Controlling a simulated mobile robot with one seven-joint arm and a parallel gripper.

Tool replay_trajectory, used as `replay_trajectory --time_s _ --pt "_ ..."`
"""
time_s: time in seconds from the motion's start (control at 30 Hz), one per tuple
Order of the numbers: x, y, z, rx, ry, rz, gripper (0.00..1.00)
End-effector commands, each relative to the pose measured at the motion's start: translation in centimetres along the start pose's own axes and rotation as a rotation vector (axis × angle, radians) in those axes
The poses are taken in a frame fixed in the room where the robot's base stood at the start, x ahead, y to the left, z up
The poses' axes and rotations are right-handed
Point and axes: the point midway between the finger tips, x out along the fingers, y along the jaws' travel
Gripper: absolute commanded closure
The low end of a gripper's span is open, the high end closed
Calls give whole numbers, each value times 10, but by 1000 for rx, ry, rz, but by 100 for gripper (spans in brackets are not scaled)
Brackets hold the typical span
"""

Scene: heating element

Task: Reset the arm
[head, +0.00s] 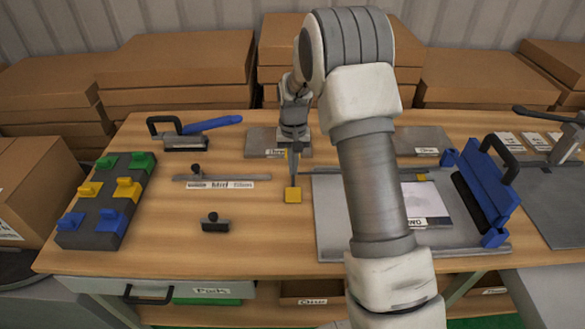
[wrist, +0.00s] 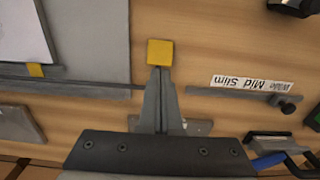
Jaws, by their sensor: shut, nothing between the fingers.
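My gripper (head: 293,182) points down over the middle of the wooden table (head: 263,235). Its fingers are closed together and hold nothing. A small yellow square piece (head: 293,196) shows right at the fingertips. In the wrist view the yellow piece (wrist: 160,52) is just beyond the tips of my gripper (wrist: 159,74). I cannot tell whether the tips touch it. My arm crosses the right middle of the head view and hides part of the grey plate (head: 330,215).
A dark rack (head: 103,218) with blue, yellow and green pieces stands at the left. A labelled slide bar (head: 222,178) and a small black-handled block (head: 215,225) lie nearby. A blue hinged clamp (head: 492,190) stands at the right. Cardboard boxes (head: 175,65) line the back.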

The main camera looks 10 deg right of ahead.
Motion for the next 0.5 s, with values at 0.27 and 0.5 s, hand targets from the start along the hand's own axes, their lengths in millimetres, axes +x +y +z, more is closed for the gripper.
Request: replay_trajectory --time_s 0.27,0.5 --pt "0 0 0 0 1 0 100" --pt "-45 2 13 -13 44 -11 100"
